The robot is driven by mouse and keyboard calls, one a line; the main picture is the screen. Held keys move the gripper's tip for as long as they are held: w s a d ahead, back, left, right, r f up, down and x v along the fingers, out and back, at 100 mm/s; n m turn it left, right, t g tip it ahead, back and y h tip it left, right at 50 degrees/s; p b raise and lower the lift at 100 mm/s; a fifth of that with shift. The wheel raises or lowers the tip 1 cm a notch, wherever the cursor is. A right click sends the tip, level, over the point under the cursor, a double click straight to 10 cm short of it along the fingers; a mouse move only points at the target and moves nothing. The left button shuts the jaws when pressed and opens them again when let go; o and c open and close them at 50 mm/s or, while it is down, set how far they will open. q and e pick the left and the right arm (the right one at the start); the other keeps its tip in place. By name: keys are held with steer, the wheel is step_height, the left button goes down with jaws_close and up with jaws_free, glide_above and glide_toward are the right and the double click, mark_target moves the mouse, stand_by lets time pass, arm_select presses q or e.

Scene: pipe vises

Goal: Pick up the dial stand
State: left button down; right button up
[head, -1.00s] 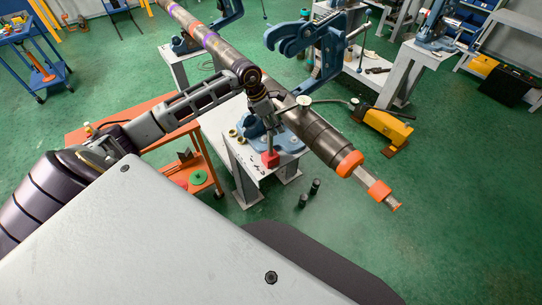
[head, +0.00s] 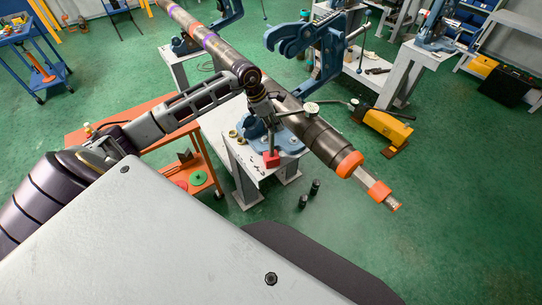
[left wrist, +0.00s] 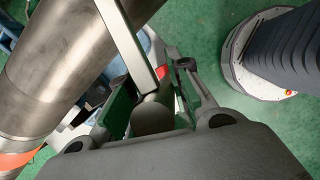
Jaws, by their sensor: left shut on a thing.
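The dial stand has a red block base (head: 271,161), an upright post and a side arm with a round dial (head: 310,108). It is at the front of the grey vise bench, close beside the long steel pipe (head: 322,138). My left gripper (head: 264,113) is shut on the upper part of the stand. In the left wrist view, the gripper (left wrist: 152,112) closes around a grey cylindrical part of the stand, with a silver bar (left wrist: 128,42) crossing above. A bit of red base shows beyond. I cannot tell whether the base touches the bench. My right gripper is out of view.
The pipe runs diagonally past the gripper, with orange bands at its near end. A blue vise (head: 330,50) stands behind it. An orange cart (head: 170,150) is at the left, a yellow tool (head: 388,127) lies on the floor at right, and two dark cylinders (head: 309,192) stand in front.

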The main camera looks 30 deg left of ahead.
arm_select(q)
steer(key=shift+w+r, duration=0.15)
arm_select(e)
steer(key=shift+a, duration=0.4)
arm_select(q)
steer(key=shift+r, duration=0.1)
